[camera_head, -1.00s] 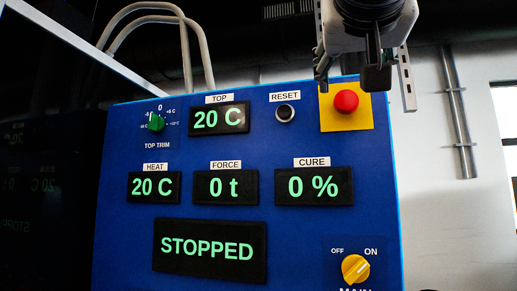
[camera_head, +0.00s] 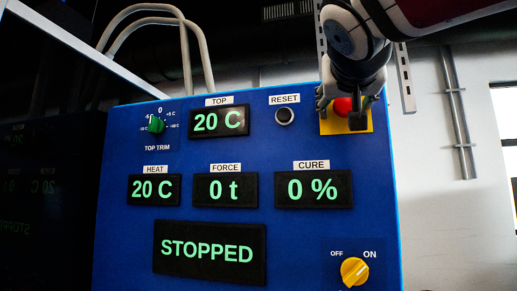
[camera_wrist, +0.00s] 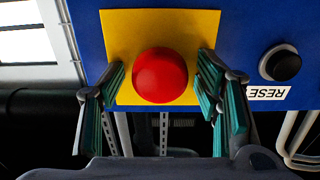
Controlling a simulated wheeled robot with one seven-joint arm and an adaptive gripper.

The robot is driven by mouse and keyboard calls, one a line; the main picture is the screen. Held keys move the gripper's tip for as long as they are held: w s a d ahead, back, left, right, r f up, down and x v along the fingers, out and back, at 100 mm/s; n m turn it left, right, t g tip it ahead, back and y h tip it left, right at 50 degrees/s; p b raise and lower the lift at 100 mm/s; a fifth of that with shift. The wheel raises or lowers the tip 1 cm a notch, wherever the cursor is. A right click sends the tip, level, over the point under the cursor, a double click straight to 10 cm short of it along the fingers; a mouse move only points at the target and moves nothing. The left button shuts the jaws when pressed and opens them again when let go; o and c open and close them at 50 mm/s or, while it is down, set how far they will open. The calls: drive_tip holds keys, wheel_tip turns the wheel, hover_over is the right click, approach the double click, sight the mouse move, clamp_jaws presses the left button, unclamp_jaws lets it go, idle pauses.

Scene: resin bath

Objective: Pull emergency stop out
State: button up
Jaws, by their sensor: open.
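The emergency stop is a red mushroom button (camera_head: 343,106) on a yellow square plate (camera_head: 347,126) at the top right of the blue panel. In the wrist view the red button (camera_wrist: 160,75) sits between my two fingers, on its yellow plate (camera_wrist: 125,30). My gripper (camera_wrist: 163,92) is open, with one teal-padded finger on each side of the button. A gap shows between each finger and the button. In the head view my gripper (camera_head: 340,106) hangs in front of the plate and hides part of it and of the button.
The blue panel (camera_head: 300,240) carries a black reset button (camera_head: 284,115) left of the plate, a green trim knob (camera_head: 156,124) and a yellow main switch (camera_head: 355,271) set near ON. The display (camera_head: 210,250) reads STOPPED. A metal rail (camera_head: 404,80) stands behind on the right.

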clamp_jaws()
drive_tip(key=shift+s+a+b, duration=0.25)
drive_tip(key=shift+s+b, duration=0.3)
drive_tip(key=shift+s, duration=0.15)
unclamp_jaws()
drive_tip(key=shift+s, duration=0.1)
drive_tip(key=shift+s, duration=0.1)
drive_tip(key=v, duration=1.1)
drive_tip(key=shift+s+a, duration=0.2)
drive_tip(key=shift+s, duration=0.15)
